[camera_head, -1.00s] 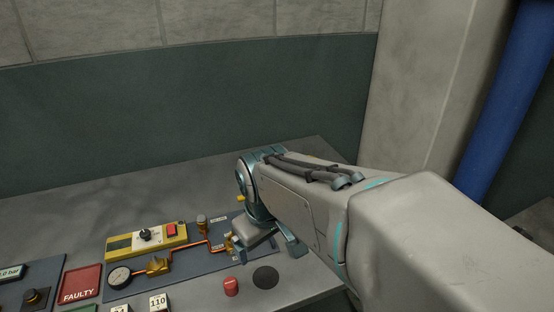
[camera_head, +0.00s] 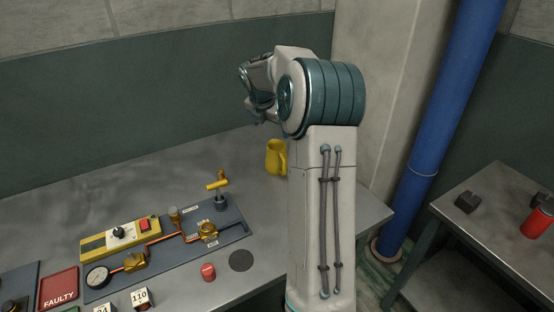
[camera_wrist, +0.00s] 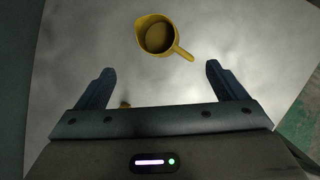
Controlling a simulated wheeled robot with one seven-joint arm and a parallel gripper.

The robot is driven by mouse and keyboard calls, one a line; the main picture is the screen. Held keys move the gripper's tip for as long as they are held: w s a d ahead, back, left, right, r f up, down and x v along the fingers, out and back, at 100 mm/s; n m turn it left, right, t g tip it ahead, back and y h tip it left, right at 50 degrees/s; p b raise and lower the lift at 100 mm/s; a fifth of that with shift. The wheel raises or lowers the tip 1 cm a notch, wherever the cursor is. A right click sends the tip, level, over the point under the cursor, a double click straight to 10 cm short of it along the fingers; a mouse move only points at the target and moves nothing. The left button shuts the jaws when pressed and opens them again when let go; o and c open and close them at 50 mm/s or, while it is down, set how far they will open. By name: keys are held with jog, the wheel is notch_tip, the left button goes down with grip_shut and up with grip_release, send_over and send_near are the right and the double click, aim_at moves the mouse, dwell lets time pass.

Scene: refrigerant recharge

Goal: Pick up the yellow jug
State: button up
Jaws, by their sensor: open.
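The yellow jug (camera_head: 276,157) stands upright on the grey workbench (camera_head: 290,222), towards its back right, partly beside my raised arm. In the wrist view the jug (camera_wrist: 157,36) is seen from above, its open top facing the camera and its handle pointing down and right. My gripper (camera_wrist: 158,84) is open and empty, with the jug beyond its fingertips and roughly centred between them. In the head view my gripper (camera_head: 257,103) is above the bench, up and left of the jug, and its fingers are partly hidden.
A panel with copper piping, a gauge (camera_head: 97,276) and a yellow-handled valve (camera_head: 218,185) lies left of my arm. A red cap (camera_head: 208,271) and a dark disc (camera_head: 241,260) sit near it. A blue pipe (camera_head: 440,120) and a side table (camera_head: 478,205) are at right. The bench's back left is clear.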

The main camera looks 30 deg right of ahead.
send_near(276, 147)
jog(key=s+f, duration=0.2)
jog(key=s, duration=0.1)
jog(key=shift+w+p+x, duration=0.2)
jog(key=shift+p+x, duration=0.25)
jog(key=shift+x, duration=0.85)
jog(key=shift+w+p+x, duration=0.2)
jog(key=shift+p+x, duration=0.2)
jog(key=shift+x, duration=0.9)
jog(key=shift+a+r, duration=0.1)
jog(key=shift+a, duration=0.1)
jog(key=c, duration=1.4)
